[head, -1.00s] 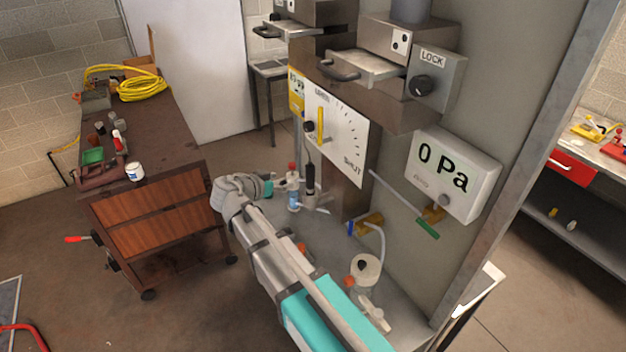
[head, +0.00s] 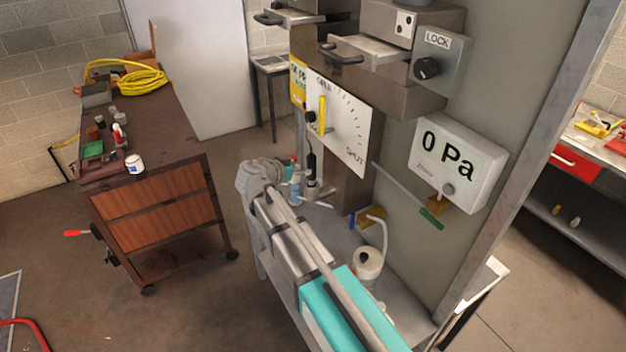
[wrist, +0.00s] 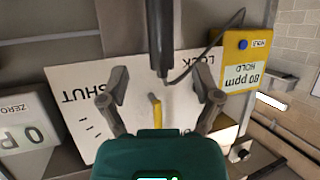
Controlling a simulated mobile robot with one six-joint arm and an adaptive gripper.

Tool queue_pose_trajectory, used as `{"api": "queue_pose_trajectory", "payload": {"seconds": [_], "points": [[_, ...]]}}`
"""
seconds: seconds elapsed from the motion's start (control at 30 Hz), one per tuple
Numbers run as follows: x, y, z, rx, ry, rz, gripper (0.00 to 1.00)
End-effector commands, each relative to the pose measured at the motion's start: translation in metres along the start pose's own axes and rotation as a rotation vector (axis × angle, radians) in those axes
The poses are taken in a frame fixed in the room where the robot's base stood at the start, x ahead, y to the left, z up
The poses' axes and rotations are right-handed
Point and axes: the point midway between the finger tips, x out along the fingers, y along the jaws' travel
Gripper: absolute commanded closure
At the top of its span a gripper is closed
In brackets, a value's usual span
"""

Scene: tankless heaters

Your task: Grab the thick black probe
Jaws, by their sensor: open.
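The thick black probe (head: 311,163) stands upright beside the brown column in the head view, with a thin cable above it. In the wrist view the probe (wrist: 160,38) comes down from the top edge, and its near end lies between the fingertips in the picture. A cable links it toward the yellow meter (wrist: 244,62) reading 80 ppm. My gripper (wrist: 160,88) is open and empty, one finger on each side of the probe's line. I see no contact. In the head view my wrist hides most of the gripper.
A white dial panel (head: 340,125) with a yellow pointer is behind the probe. A blue-capped bottle (head: 295,188) stands close to it on the grey shelf. A 0 Pa gauge (head: 452,160) is on the right. A brown cart (head: 150,215) stands left, with open floor around it.

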Motion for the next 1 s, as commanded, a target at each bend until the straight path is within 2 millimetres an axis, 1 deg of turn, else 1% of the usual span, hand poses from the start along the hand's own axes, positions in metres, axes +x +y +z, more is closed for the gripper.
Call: {"api": "queue_pose_trajectory", "payload": {"seconds": [0.03, 0.13, 0.53, 0.63, 0.77, 1.0], "points": [[0.006, -0.001, 0.002, 0.0, 0.0, 0.0, 0.18], [0.011, 0.0, 0.001, 0.001, 0.0, 0.001, 0.18], [0.014, 0.001, -0.001, 0.001, 0.0, 0.001, 0.18], [0.018, 0.0, 0.0, 0.001, 0.0, 0.002, 0.18], [0.029, -0.001, 0.0, 0.002, 0.0, 0.002, 0.18], [0.057, -0.001, 0.0, 0.001, 0.0, 0.002, 0.18]]}}
